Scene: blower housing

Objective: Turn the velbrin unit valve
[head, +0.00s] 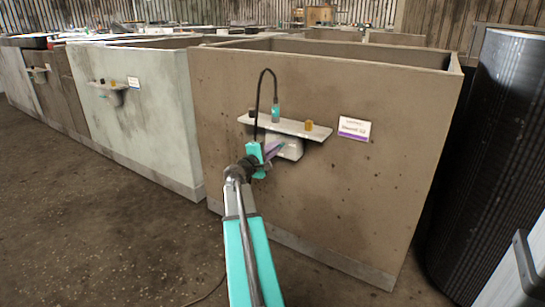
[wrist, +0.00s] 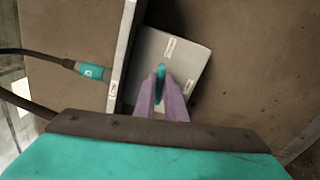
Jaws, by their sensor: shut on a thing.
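A white box (head: 287,147) is fixed to the brown housing wall, under a narrow shelf (head: 290,127). In the wrist view the white box (wrist: 172,58) has small labels at its edges, too small to read. A small teal valve handle (wrist: 161,70) stands out from its face. My gripper (head: 275,150) is at the front of the box. In the wrist view its purple fingers (wrist: 161,84) are shut on the teal handle, hiding part of it. I cannot read whether the box is marked velbrin.
A teal bottle-like connector (head: 275,113) with a black hose and an orange knob (head: 309,125) are on the shelf. A sign (head: 354,129) is on the wall to the right. A dark ribbed cylinder (head: 490,150) stands at the right. The floor (head: 100,220) at left is clear.

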